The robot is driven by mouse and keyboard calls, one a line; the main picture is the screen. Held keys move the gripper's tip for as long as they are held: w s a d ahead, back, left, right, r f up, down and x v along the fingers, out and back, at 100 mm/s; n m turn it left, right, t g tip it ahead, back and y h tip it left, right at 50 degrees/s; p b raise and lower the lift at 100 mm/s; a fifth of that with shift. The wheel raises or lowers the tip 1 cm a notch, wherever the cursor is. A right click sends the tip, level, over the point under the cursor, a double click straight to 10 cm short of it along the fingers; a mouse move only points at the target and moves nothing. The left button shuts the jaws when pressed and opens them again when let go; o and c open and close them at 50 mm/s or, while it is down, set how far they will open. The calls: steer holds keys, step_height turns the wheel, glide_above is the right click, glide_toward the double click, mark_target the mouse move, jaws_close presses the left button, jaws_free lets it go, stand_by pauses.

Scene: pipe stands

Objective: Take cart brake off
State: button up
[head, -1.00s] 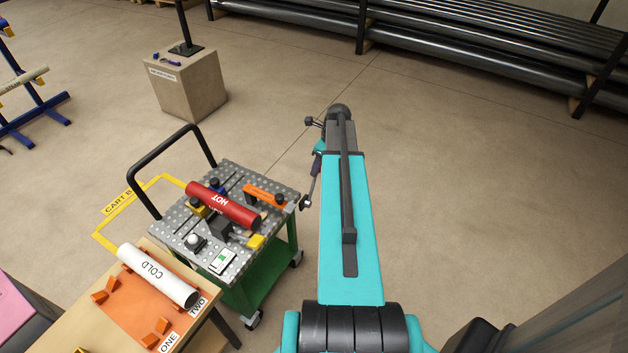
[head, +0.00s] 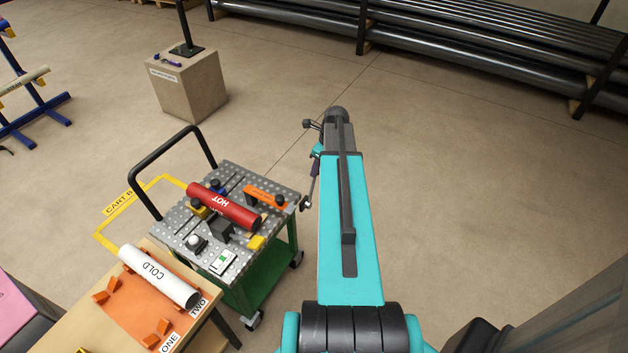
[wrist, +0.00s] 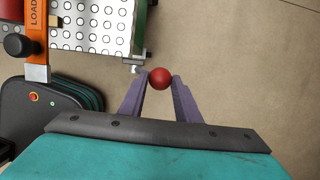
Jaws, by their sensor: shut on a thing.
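The cart (head: 232,172) stands left of my arm, with a perforated metal top, a green lower frame and a black push handle. In the wrist view the cart's top (wrist: 95,25) shows at the upper left. My gripper (wrist: 159,79) is shut on a red ball knob (wrist: 159,77), one purple finger on each side of it. The knob sits just off the cart's edge, beside a small metal fitting. In the head view my gripper (head: 306,203) is small, close to the cart's right corner, and the knob cannot be made out.
A red HOT pipe (head: 222,206) lies on the cart near an orange clamp bar (head: 265,197). A wooden table with a white COLD pipe (head: 157,276) stands at the lower left. A stone-like pedestal (head: 188,87) and pipe racks (head: 480,60) stand behind.

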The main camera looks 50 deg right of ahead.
steer(key=shift+s+a+r+p, duration=0.15)
steer(key=shift+a+r, duration=0.05)
steer(key=shift+a, duration=0.35)
steer(key=shift+s+a+r+p, duration=0.15)
steer(key=shift+a+p, duration=0.05)
steer(key=shift+a, duration=0.4)
steer(key=shift+s+a+r+p, duration=0.15)
steer(key=shift+a+r, duration=0.05)
steer(key=shift+a, duration=0.35)
steer(key=shift+s+a, duration=0.2)
steer(key=shift+a, duration=0.6)
steer(key=shift+s+a, duration=0.2)
steer(key=shift+a, duration=0.65)
steer(key=shift+s+a, duration=0.2)
steer(key=shift+a, duration=0.6)
steer(key=shift+a+p, duration=0.1)
steer(key=shift+p, duration=0.2)
steer(key=shift+a, duration=0.15)
